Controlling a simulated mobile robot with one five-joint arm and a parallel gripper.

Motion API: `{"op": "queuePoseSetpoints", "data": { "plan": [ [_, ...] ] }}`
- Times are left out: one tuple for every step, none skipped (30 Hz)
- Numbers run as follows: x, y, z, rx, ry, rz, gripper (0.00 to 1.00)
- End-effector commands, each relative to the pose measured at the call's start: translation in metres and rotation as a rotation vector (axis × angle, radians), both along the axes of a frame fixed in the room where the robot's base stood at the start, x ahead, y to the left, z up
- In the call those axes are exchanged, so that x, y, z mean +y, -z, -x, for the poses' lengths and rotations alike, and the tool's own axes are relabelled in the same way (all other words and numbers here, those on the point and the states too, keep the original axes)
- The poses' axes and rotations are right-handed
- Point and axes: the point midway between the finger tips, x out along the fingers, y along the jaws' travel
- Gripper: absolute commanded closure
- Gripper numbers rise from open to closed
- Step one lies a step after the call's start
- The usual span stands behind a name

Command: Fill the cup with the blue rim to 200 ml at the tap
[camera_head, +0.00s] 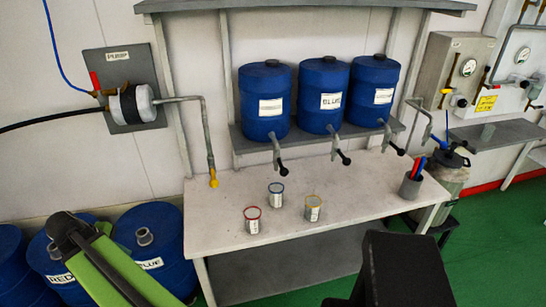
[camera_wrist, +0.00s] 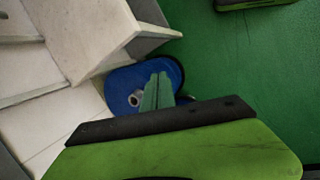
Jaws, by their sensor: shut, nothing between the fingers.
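The cup with the blue rim (camera_head: 276,194) stands upright on the white bench in the head view, between and behind two other cups. A pipe tap with a yellow nozzle (camera_head: 213,180) comes down over the bench to the left of the cups. Several black-handled taps, such as the middle one (camera_head: 340,153), hang below the blue barrels. I cannot tell which tap is meant. My gripper (camera_wrist: 158,78) shows in the wrist view, shut and empty, above a blue drum and away from the cups. The contents of the blue-rimmed cup cannot be made out.
A red-rimmed cup (camera_head: 252,219) and a yellow-rimmed cup (camera_head: 313,208) stand on the bench (camera_head: 220,225). A grey holder with pens (camera_head: 410,186) is at its right end. Large blue drums (camera_head: 150,240) stand on the floor at left. Green floor (camera_head: 490,240) is clear at right.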

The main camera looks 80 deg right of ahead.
Motion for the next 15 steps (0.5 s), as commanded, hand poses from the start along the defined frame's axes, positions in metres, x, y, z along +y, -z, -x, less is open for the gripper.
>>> {"op": "queuePoseSetpoints", "data": {
  "plan": [
    [-0.057, -0.036, 0.030, 0.064, 0.006, 0.050, 1.00],
    [-0.087, -0.049, 0.050, 0.111, 0.000, 0.079, 1.00],
    [-0.125, -0.066, 0.078, 0.177, -0.007, 0.111, 1.00],
    [-0.152, -0.080, 0.101, 0.230, -0.010, 0.129, 1.00],
    [-0.176, -0.093, 0.125, 0.283, -0.014, 0.146, 1.00],
    [-0.204, -0.110, 0.156, 0.353, -0.018, 0.159, 1.00],
    [-0.222, -0.121, 0.178, 0.403, -0.020, 0.166, 1.00],
    [-0.238, -0.131, 0.199, 0.450, -0.021, 0.168, 1.00],
    [-0.255, -0.144, 0.225, 0.507, -0.024, 0.168, 1.00],
    [-0.265, -0.152, 0.242, 0.546, -0.025, 0.166, 1.00],
    [-0.274, -0.160, 0.258, 0.581, -0.026, 0.163, 1.00],
    [-0.284, -0.168, 0.277, 0.622, -0.026, 0.157, 1.00],
    [-0.289, -0.174, 0.289, 0.648, -0.026, 0.152, 1.00],
    [-0.294, -0.178, 0.298, 0.670, -0.028, 0.147, 1.00],
    [-0.298, -0.182, 0.308, 0.691, -0.029, 0.143, 1.00]
  ]
}}
